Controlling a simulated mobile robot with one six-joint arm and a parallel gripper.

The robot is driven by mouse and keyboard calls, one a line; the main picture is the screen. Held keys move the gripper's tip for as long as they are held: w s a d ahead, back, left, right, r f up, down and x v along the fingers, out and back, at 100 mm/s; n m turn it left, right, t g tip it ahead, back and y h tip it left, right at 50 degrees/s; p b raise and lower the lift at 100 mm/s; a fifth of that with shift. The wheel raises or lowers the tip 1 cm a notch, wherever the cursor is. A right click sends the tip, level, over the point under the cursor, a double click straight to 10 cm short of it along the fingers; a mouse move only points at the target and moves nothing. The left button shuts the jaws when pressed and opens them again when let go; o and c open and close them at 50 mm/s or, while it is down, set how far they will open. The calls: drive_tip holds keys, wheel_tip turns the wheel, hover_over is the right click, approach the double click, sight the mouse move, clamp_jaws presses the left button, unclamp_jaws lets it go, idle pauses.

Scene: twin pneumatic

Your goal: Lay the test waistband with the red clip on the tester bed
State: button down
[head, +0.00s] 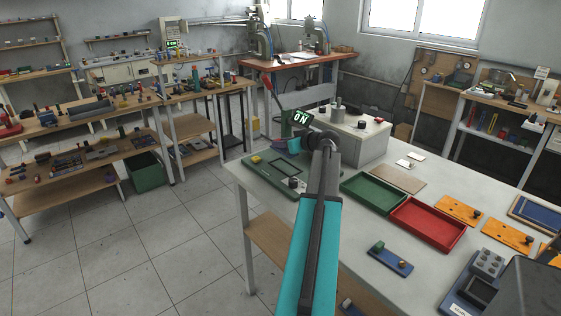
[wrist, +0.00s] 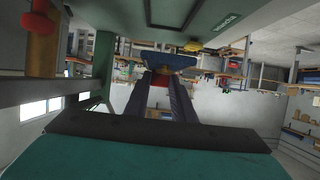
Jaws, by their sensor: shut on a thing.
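My gripper (wrist: 167,82) is shut on a dark blue piece (wrist: 170,61), seen between and beyond the fingertips in the wrist view; I take it to be the test waistband. A reddish patch shows between the fingers, but I cannot tell whether it is the red clip. In the head view my wrist hides the fingers and most of the held piece. The tester is a green flat bed (head: 262,177) at the table's far left corner, with a lit ON sign (head: 300,118) and a red-knobbed lever (head: 266,80) behind. My wrist is beside the bed's right end.
A grey box (head: 357,140) with knobs stands just behind my wrist. A green tray (head: 374,193) and a red tray (head: 428,223) lie to its right. Orange plates (head: 459,209) and a small blue plate (head: 390,260) lie farther right and nearer. Bare white tabletop lies between them.

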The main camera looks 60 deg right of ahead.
sight(282, 150)
drive_tip(key=shift+f, duration=1.6)
drive_tip(key=shift+f+p, duration=0.1)
drive_tip(key=shift+p, duration=0.2)
drive_tip(key=shift+f+p, duration=0.35)
drive_tip(key=shift+f, duration=1.45)
drive_tip(key=c, duration=1.5)
unclamp_jaws()
drive_tip(key=shift+a, duration=0.1)
drive_tip(key=shift+b+v, duration=1.25)
drive_tip(key=shift+v, duration=4.7)
drive_tip(key=shift+s+r, duration=0.1)
